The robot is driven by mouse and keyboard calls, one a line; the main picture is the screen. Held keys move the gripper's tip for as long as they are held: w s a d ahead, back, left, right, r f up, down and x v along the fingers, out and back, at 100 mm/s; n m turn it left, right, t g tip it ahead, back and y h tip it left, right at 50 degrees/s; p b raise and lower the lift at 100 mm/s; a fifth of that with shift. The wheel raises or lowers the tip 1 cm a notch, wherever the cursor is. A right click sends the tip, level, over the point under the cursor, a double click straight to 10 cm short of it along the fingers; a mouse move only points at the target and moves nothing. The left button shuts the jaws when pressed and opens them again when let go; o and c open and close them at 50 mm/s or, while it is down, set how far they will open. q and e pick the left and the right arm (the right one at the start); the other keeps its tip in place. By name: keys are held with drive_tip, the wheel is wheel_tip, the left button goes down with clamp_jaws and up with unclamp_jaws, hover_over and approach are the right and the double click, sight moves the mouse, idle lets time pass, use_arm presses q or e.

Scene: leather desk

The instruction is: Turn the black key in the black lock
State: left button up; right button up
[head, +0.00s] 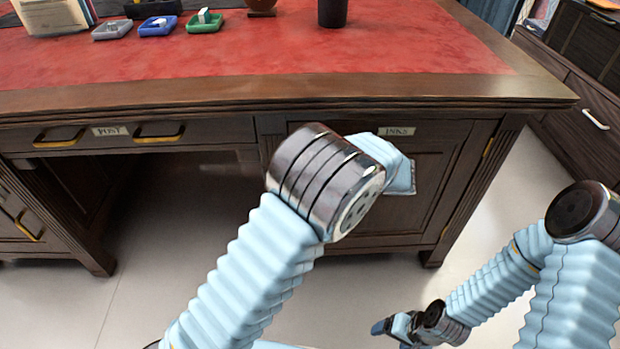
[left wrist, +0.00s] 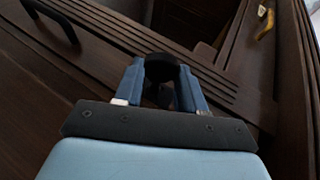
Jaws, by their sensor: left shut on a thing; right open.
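In the left wrist view my left gripper (left wrist: 160,92) has its two blue fingers closed on a dark rounded thing, which looks like the head of the black key (left wrist: 161,68). It is held close to the dark wood front of the desk. The black lock cannot be made out; the key and fingers cover that spot. In the head view my left arm hides the left gripper and the key in front of the cabinet door (head: 432,205) under the INKS label. My right gripper (head: 381,327) is open and empty, low above the floor at the bottom right.
The desk top (head: 400,45) is red leather with a wooden rim. Grey, blue (head: 158,26) and green (head: 205,22) trays and a black cup (head: 333,12) stand at its back. A POST drawer (head: 100,133) is at left.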

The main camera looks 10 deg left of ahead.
use_arm(q)
drive_tip(key=shift+f+m+y, duration=0.15)
drive_tip(key=shift+m+y, duration=0.15)
drive_tip(key=shift+y, duration=0.7)
drive_tip(key=y, duration=0.1)
drive_tip(key=m+y, duration=0.1)
drive_tip(key=y, duration=0.1)
drive_tip(key=shift+d+f+b, duration=0.1)
drive_tip(key=shift+f+b, duration=0.15)
drive_tip(key=shift+b, duration=0.1)
drive_tip(key=o, duration=1.1)
drive_tip(key=shift+c, duration=0.2)
